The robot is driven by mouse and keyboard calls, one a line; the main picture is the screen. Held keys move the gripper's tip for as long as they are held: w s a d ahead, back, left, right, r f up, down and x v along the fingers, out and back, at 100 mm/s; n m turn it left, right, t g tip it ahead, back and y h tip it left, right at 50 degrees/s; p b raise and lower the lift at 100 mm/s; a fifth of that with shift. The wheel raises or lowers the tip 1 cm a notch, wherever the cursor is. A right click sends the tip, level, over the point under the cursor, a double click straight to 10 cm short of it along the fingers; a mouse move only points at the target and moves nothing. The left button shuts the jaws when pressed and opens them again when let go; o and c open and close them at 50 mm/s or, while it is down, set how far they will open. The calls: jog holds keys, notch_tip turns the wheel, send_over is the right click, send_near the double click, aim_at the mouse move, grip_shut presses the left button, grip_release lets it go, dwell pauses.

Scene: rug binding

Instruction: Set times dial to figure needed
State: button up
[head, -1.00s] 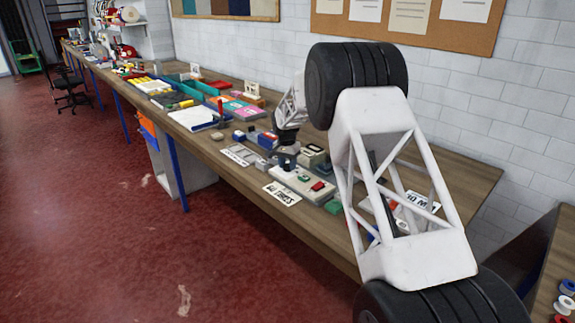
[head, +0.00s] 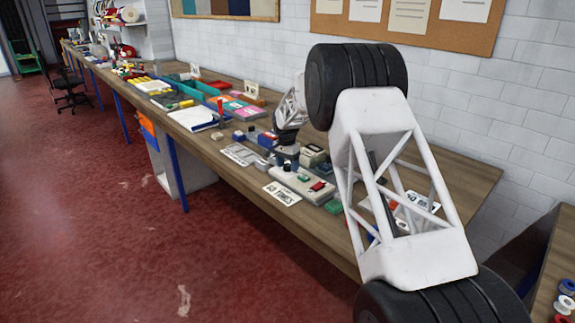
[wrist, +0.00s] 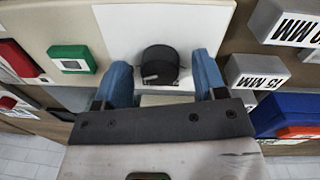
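The black dial (wrist: 160,62) is a round knob with a pale mark near its edge, on a white plate (wrist: 122,25) of a cream panel. My gripper (wrist: 161,78) has its two blue fingers on either side of the dial in the wrist view. A narrow gap shows on each side, so it is open around the knob and not visibly touching it. I cannot read any figures around the dial. In the head view the pale control unit (head: 290,178) sits under my gripper (head: 287,158), which hides the dial.
Lettered grey blocks, one marked 15 MM (wrist: 255,75), and a blue block (wrist: 285,108) stand at right. A printed card (head: 282,193) lies at the bench's front edge, its text too small to read surely.

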aim_at(287, 165)
jog(key=shift+r, duration=0.15)
jog(key=shift+w+a+r, duration=0.1)
jog(key=shift+r, duration=1.8)
jog(key=shift+a+r, duration=0.1)
jog(key=shift+r, duration=1.75)
jog(key=shift+r, duration=0.1)
jog(key=shift+d+r, duration=0.15)
jog(key=s+d+r+n, duration=0.1)
jog(key=s+d+r, duration=0.45)
jog(key=s, duration=0.45)
jog(key=s+d+r+n+t, duration=0.1)
jog(key=s+d+r, duration=0.5)
jog(key=s, duration=0.4)
jog(key=s+d+r+n, duration=0.1)
jog(key=s+d+r, duration=0.3)
jog(key=s+r, duration=0.45)
jog(key=s+d+f+n, duration=0.1)
jog(key=s+d+f, duration=0.1)
jog(key=s, duration=1.1)
jog(key=s+d+f+n+t, duration=0.1)
jog(key=s+d+f, duration=0.2)
jog(key=s, duration=1.1)
jog(key=s+d+f+n+t, duration=0.1)
jog(key=s+d+f, duration=0.2)
jog(key=s, duration=1)
jog(key=shift+s+d+f+n, duration=0.15)
jog(key=shift+s+d+n, duration=0.05)
jog(key=shift+d+n, duration=0.2)
